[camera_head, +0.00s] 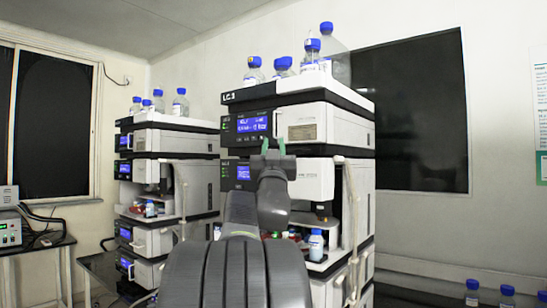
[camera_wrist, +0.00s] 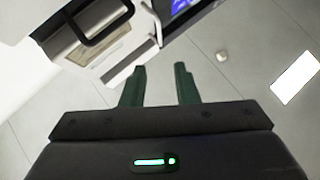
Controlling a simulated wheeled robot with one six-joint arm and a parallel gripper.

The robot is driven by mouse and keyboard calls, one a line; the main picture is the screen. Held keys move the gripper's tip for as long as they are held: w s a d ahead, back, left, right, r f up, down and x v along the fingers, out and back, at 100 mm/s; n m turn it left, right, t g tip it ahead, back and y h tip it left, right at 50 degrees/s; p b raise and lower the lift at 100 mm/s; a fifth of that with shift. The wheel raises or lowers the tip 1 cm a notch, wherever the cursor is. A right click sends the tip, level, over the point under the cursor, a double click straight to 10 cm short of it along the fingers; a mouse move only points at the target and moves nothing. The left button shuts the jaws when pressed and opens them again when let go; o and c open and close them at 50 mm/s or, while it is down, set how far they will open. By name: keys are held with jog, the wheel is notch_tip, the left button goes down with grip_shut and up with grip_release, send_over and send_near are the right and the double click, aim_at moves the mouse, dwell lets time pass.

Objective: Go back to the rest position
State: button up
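My gripper (camera_head: 273,147) is raised in front of the nearer instrument stack (camera_head: 300,131), with its green fingertips over the stack's upper modules in the head view. In the wrist view my gripper (camera_wrist: 159,72) has its two dark green fingers apart, with nothing between them. Part of a white module with a dark handle (camera_wrist: 104,28) shows beyond the fingers at the upper left. I cannot tell the exact distance from the fingers to it.
A second stack (camera_head: 182,141) stands to the left. Blue-capped bottles (camera_head: 327,46) stand on both stacks. Small bottles (camera_head: 316,245) sit in the nearer stack's open bay. More blue-capped bottles (camera_head: 472,293) stand at the lower right. A table with a grey device (camera_head: 9,230) is at the far left.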

jog(key=shift+s+a+f, duration=0.1)
jog(key=shift+s+f, duration=0.35)
jog(key=p+x, duration=0.5)
jog(key=x, duration=0.8)
jog(key=shift+w, duration=0.25)
jog(key=shift+f, duration=0.1)
